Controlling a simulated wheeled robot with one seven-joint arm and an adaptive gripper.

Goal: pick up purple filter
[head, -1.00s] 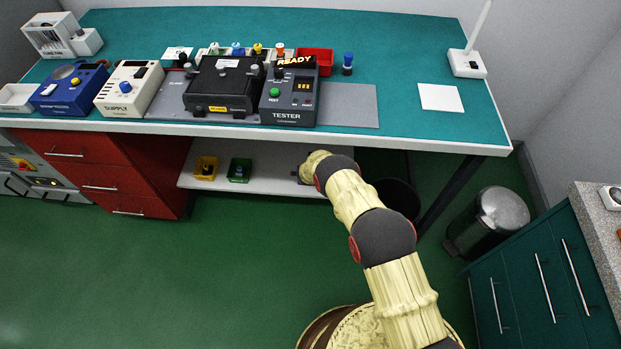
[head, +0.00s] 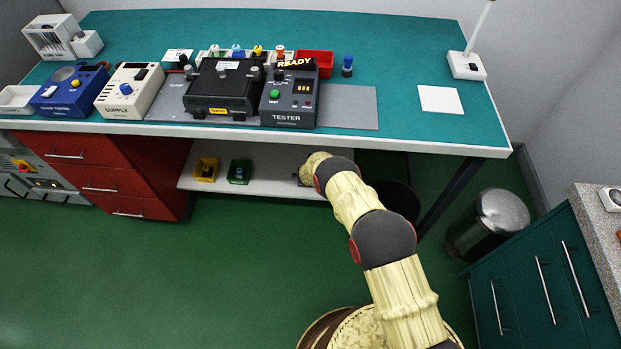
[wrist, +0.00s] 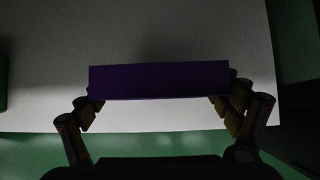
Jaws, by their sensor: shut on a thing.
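The purple filter (wrist: 158,80) is a long flat-faced block in the wrist view, lying across between the two fingers. My gripper (wrist: 160,98) is shut on it, with one finger at each end. Below and around it is the white shelf (wrist: 45,60) under the bench; I cannot tell whether the filter touches the shelf. In the head view my arm reaches under the bench to this shelf (head: 265,182), and the gripper and filter are mostly hidden behind the arm.
A metal trash can (head: 490,222) stands at right.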

